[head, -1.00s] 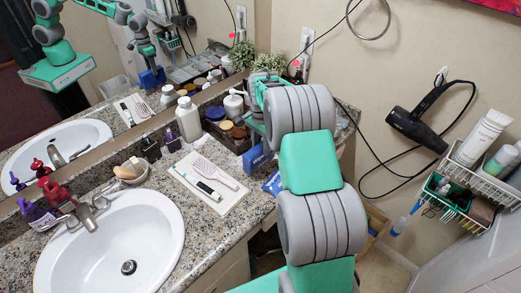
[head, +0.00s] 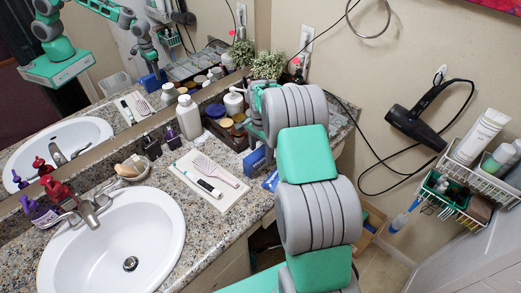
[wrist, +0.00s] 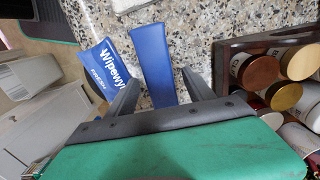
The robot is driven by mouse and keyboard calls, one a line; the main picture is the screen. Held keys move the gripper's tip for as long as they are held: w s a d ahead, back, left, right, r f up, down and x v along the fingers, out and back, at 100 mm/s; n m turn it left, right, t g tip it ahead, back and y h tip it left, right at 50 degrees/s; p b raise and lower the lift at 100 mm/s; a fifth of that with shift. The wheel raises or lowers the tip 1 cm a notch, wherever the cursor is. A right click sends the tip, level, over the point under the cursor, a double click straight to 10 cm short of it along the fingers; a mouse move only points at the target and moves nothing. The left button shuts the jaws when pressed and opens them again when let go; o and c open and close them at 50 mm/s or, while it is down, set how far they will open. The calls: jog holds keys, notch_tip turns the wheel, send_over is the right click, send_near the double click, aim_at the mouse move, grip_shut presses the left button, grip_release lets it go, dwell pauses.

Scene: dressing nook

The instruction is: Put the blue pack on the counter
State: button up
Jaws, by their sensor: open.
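A blue pack with white lettering (wrist: 105,72) lies on the speckled counter (wrist: 195,25) in the wrist view. It shows in the head view (head: 271,181) near the counter's front edge, partly hidden by my arm. A plain blue piece (wrist: 158,62) is beside it, between the lines of my fingers; it also shows in the head view (head: 254,160). I cannot tell whether it is a separate thing. My gripper (wrist: 160,92) is open, one finger overlapping the lettered pack's near end in the picture. I cannot tell whether the fingers touch either blue thing. The head view mostly hides my gripper.
A dark tray (wrist: 235,60) of jars and tins stands close to my gripper. A plant (head: 267,65), hair dryer (head: 415,125) and wire baskets (head: 470,185) are nearby.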

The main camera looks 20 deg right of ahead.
notch_tip(320, 180, up, 12)
jog(key=f+b, duration=0.1)
jog(key=b, duration=0.1)
jog(key=s+a+r+n+t, duration=0.1)
jog(key=s+a+r+n, duration=0.3)
jog(key=s+a+r, duration=0.3)
jog(key=s+a+n+t, duration=0.1)
jog(key=s+a+n, duration=0.2)
jog(key=s, duration=0.6)
jog(key=s+a+n+t, duration=0.1)
jog(key=s+a+n, duration=0.2)
jog(key=s+n, duration=0.4)
jog(key=shift+s+a+t, duration=0.2)
jog(key=shift+s+t, duration=0.1)
jog(key=shift+s, duration=0.9)
jog(key=shift+d, duration=0.15)
